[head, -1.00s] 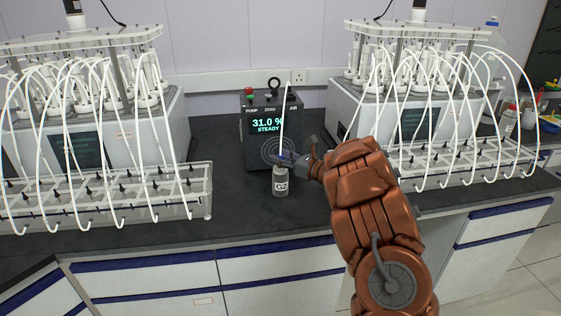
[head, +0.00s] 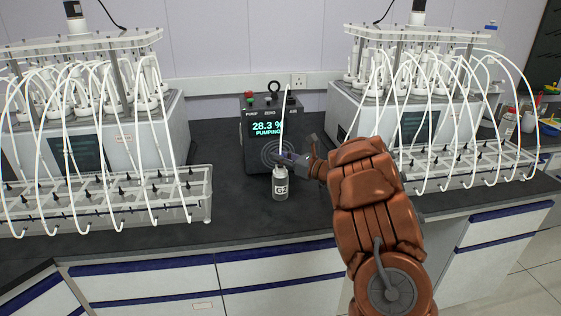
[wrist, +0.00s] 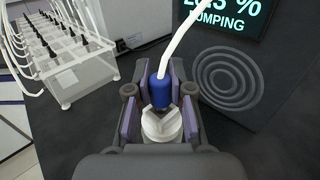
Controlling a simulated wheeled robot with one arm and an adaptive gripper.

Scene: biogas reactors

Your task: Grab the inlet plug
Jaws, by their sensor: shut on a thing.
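The blue inlet plug (wrist: 160,92), with a white tube (wrist: 184,36) running up from it, is between the finger pads of my gripper (wrist: 160,100). My gripper (head: 287,160) is shut on the plug, just above the small bottle marked G2 (head: 280,186). The bottle stands upright on the dark bench. Its white top (wrist: 162,126) shows below the plug in the wrist view.
A dark analyser (head: 268,133) behind the bottle reads 28.3 % PUMPING. Tube-covered reactor units stand left (head: 100,125) and right (head: 390,105), with clear racks in front (head: 150,190). The bench between the left rack and bottle is clear.

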